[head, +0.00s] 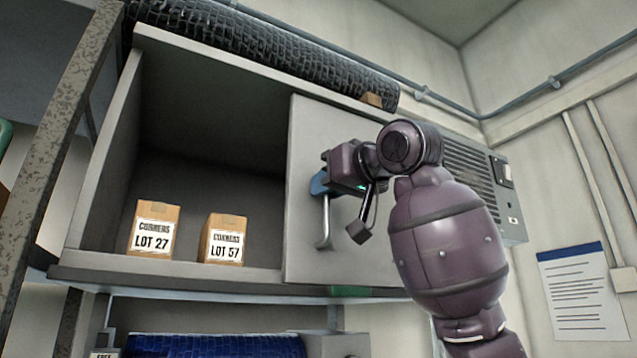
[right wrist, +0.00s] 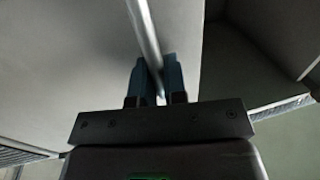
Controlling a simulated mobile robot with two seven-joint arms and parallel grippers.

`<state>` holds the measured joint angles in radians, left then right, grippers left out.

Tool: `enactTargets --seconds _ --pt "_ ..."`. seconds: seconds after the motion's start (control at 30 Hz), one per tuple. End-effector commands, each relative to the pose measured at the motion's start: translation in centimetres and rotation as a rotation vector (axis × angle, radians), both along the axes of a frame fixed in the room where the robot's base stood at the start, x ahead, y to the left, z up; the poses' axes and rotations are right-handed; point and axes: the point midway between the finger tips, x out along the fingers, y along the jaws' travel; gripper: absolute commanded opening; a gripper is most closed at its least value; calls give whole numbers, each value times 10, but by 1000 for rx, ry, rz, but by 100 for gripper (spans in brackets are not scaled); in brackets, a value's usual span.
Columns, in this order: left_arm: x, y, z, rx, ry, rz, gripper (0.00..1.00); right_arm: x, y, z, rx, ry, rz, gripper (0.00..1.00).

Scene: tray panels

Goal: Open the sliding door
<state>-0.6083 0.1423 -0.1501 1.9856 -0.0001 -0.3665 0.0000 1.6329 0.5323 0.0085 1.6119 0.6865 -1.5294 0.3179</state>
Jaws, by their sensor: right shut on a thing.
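The grey sliding door (head: 305,150) covers the right part of the wall cabinet (head: 180,278); the left part stands open. A metal bar handle (head: 325,225) is upright on the door. My right gripper (head: 322,184) is shut on the handle near its upper part. In the right wrist view, the blue fingertips of my right gripper (right wrist: 158,80) close around the bar handle (right wrist: 143,32) against the pale door (right wrist: 70,60). My left gripper is not in view.
Two boxes, LOT 27 (head: 153,230) and LOT 57 (head: 223,240), stand inside the open part. A dark roll (head: 265,45) lies on top of the cabinet. A speckled post (head: 55,140) stands at left. A vented grey box (head: 475,180) is at right.

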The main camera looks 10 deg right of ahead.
Motion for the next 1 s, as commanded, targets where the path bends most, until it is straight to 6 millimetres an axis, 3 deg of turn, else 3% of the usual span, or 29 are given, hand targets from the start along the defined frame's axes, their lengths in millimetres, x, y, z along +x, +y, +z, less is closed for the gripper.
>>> enactTargets --seconds 0.17,0.2,0.37,0.73,1.0 --pt "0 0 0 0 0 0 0 -1 0 1 1 -3 -1 0" --pt "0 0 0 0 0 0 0 -1 0 1 1 -3 -1 14" --pt "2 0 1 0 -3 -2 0 -1 0 1 1 -2 0 37" --pt "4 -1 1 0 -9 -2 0 -5 -2 0 1 -2 0 37" --pt "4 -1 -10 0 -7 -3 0 -42 -21 -1 1 -4 -1 37"
